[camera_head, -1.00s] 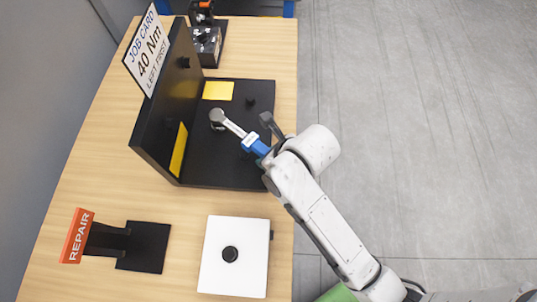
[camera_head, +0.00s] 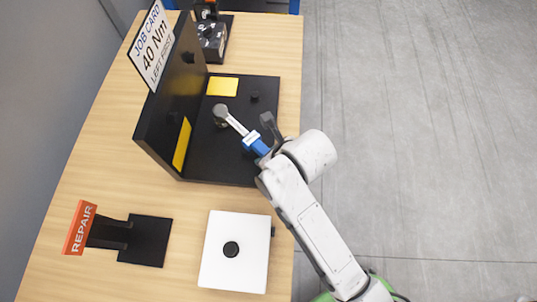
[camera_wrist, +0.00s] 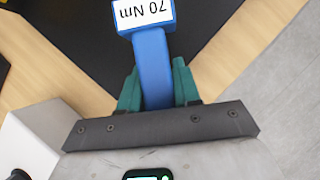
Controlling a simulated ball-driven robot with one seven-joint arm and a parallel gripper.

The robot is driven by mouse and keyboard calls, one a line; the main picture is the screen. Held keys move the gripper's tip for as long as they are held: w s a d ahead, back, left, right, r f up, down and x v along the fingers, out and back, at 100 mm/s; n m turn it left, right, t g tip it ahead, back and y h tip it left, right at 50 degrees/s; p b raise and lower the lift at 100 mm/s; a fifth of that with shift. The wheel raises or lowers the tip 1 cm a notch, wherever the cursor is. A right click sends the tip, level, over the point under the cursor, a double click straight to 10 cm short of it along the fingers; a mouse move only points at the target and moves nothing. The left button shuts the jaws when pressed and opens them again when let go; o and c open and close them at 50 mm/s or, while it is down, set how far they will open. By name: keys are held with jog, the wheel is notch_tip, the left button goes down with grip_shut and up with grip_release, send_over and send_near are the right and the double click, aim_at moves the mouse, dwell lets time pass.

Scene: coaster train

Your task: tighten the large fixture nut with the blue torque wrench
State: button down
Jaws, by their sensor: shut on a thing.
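The blue torque wrench (camera_head: 256,146) lies across the black fixture (camera_head: 225,165) with its grey ring head (camera_head: 221,112) toward the upper left. A label reading 70 Nm, upside down, shows on its blue body in the wrist view (camera_wrist: 143,12). My gripper (camera_wrist: 155,85) has its green fingers shut on the blue handle; in the head view it is mostly hidden by my wrist. The large nut is not clearly visible; the ring head covers that spot, and I cannot tell whether it sits around a nut. A small black knob (camera_head: 254,97) stands on the plate.
The job card (camera_head: 152,47) reads 40 Nm, left first, above the fixture's upright wall. Yellow pads (camera_head: 222,86) mark plate and wall. A red REPAIR sign (camera_head: 80,228) and a white plate with a black knob (camera_head: 233,275) stand nearer. Open floor lies right.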

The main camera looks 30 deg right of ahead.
aim_at(262, 154)
jog(key=shift+s+a+f+m, duration=0.15)
jog(key=shift+s+a+m, duration=0.05)
jog(key=shift+a+m, duration=0.15)
jog(key=shift+a, duration=0.25)
dwell(0.6)
jog(key=shift+a+m+h, duration=0.3)
jog(key=shift+a+m, duration=0.05)
jog(key=shift+a, duration=0.05)
jog(key=shift+a, duration=0.3)
dwell(0.5)
jog(key=shift+d+r, duration=0.1)
jog(key=shift+r, duration=0.1)
jog(key=shift+w+d, duration=0.1)
jog(key=shift+d, duration=0.3)
jog(key=shift+r, duration=0.1)
jog(key=shift+r, duration=2.2)
